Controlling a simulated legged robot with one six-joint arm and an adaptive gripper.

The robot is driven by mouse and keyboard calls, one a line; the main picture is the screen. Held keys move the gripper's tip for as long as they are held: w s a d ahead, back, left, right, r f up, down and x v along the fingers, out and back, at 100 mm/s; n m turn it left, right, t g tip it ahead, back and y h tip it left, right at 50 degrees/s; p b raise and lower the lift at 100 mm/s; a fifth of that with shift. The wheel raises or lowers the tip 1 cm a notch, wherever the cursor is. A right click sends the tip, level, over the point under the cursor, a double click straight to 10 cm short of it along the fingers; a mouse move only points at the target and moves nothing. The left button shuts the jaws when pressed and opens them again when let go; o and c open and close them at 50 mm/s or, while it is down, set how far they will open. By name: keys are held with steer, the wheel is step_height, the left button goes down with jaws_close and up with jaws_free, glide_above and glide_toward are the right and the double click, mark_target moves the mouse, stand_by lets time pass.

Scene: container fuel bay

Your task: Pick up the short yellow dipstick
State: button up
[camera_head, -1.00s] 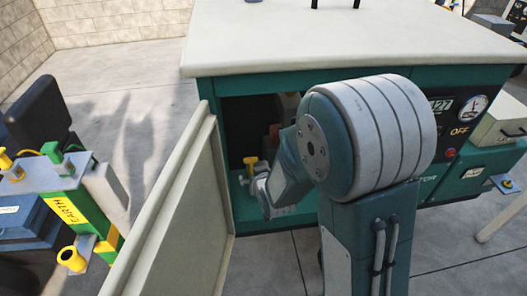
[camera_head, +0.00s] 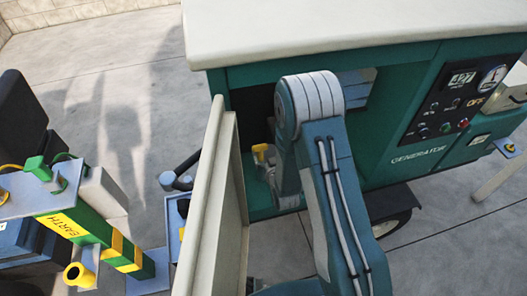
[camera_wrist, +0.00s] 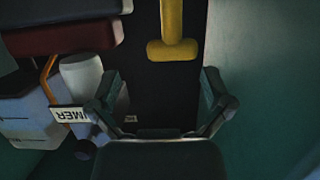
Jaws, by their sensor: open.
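The yellow dipstick (camera_wrist: 175,25) shows in the wrist view at the top centre, with a T-shaped handle whose crossbar is toward the gripper. In the head view a yellow handle (camera_head: 262,150) shows inside the open generator bay, left of my arm. My gripper (camera_wrist: 160,76) is open and empty in the wrist view. Its two fingers stand apart to the left and right, and the crossbar lies just beyond the gap between them, apart from both. In the head view my gripper is mostly hidden behind my arm and the open door.
The generator (camera_head: 430,150) encloses the bay, with its open door (camera_head: 215,200) close left of my arm. In the wrist view a white cylinder (camera_wrist: 82,75), a labelled part (camera_wrist: 75,118) and an orange tube (camera_wrist: 48,80) crowd the left; a plain green wall (camera_wrist: 265,80) bounds the right.

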mark_target(259, 152)
steer(key=shift+w+a+f, duration=0.15)
steer(key=shift+w+a, duration=0.15)
steer(key=shift+a, duration=0.05)
steer(key=w, duration=0.1)
steer(key=w+a+f, duration=0.2)
steer(key=w, duration=0.1)
steer(key=shift+a, duration=0.1)
steer(key=shift+w+d, duration=0.3)
steer(key=shift+d, duration=0.2)
steer(key=c, duration=0.7)
steer(key=shift+a+f, duration=0.1)
steer(key=shift+a, duration=0.25)
steer(key=shift+c, duration=1.1)
